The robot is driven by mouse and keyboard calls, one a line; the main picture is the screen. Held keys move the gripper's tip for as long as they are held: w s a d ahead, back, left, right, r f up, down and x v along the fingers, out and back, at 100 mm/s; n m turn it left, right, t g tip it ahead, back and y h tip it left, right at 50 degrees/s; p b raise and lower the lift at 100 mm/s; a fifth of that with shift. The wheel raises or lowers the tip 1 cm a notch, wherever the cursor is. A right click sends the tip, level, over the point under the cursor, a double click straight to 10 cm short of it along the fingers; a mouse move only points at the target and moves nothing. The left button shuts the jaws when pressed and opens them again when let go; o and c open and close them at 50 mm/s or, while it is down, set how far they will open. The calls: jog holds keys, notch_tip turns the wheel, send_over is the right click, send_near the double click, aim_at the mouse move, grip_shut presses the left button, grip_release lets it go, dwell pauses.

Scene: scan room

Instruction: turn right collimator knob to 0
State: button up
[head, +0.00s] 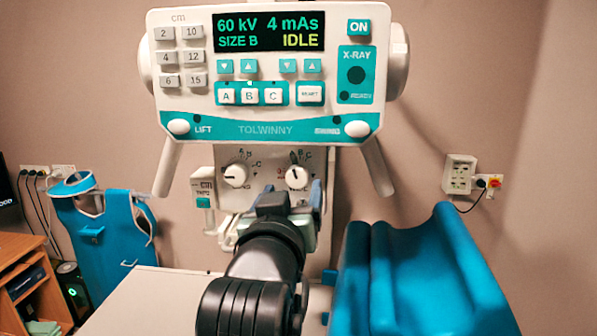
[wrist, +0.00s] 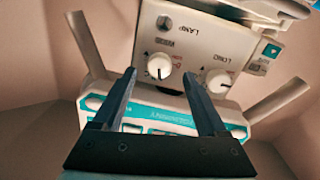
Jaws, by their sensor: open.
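The right collimator knob (head: 297,178) is a round white dial on the panel under the console in the head view. Its dark pointer mark points roughly upward, near the letters around it; a 0 mark is too small to read. In the wrist view, which is turned over, this knob (wrist: 159,68) appears between the fingertips, farther off. The left collimator knob (head: 235,176) is beside it, and shows at right in the wrist view (wrist: 219,81). My gripper (head: 292,200) is open and empty, just below and in front of the right knob. In the wrist view, my gripper (wrist: 158,74) points at the panel.
The console (head: 270,131) with its display and buttons overhangs the knobs, with a handle (head: 377,165) on each side. A blue padded cushion (head: 420,260) stands right of my arm. A pale tabletop (head: 150,300) lies below, and a blue apron (head: 110,235) hangs at left.

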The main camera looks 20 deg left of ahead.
aim_at(297, 181)
jog(key=shift+p+x, duration=0.55)
jog(key=shift+x, duration=1.3)
jog(key=shift+d, duration=0.1)
grip_shut()
